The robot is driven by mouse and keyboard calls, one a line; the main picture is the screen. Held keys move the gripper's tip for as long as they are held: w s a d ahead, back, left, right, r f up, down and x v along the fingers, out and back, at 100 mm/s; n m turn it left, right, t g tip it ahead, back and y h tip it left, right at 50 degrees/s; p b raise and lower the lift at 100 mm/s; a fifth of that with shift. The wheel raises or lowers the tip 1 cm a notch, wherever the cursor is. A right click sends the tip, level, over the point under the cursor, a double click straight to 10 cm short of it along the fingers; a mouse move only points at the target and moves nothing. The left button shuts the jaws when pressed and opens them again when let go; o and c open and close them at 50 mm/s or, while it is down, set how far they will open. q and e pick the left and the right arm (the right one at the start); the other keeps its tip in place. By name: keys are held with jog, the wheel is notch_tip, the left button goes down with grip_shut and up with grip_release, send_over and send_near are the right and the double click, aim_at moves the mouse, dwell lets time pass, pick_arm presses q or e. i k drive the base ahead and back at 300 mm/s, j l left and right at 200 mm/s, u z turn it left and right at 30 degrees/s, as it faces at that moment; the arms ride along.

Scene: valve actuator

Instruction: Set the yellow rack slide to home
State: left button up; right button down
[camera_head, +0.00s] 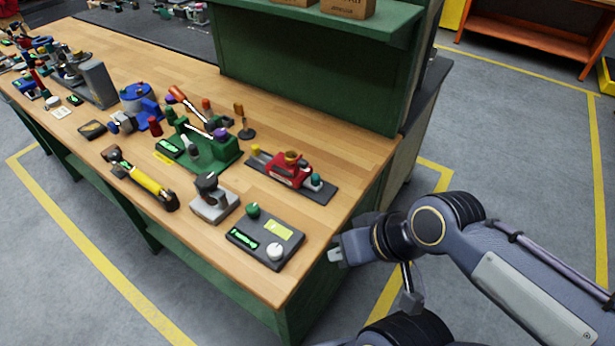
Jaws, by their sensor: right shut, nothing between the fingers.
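I cannot tell for sure which part is the yellow rack slide. A yellow cylinder with dark ends (150,186) lies slanted near the bench's front edge. A red device on a dark flat base (292,170) stands farther right, with a small yellow piece (255,149) at its left end. No home mark can be made out on either. My right gripper (336,256) is shut and empty, just off the bench's right edge, apart from both. My left gripper is not in view.
A dark panel with a green knob and white dial (265,238) and a grey block with a black handle (213,200) stand near the front right corner. A green fixture with levers (205,150) is behind. A green shelf unit (310,70) bounds the bench's back.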

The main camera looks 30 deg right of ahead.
aim_at(256, 155)
jog(key=k, duration=0.35)
jog(key=k+u, duration=0.1)
jog(key=u, duration=0.35)
jog(key=k+u, duration=0.1)
jog(key=u, duration=0.35)
jog(key=k+j+u, duration=0.1)
jog(key=u, duration=0.35)
jog(key=l+u, duration=0.15)
jog(key=l, duration=0.35)
jog(key=k+l+u, duration=0.1)
jog(key=l, duration=0.4)
jog(key=l+u, duration=0.15)
jog(key=l, duration=0.35)
jog(key=k+l+u, duration=0.15)
jog(key=l, duration=0.55)
jog(key=k+l, duration=0.1)
jog(key=l, duration=0.2)
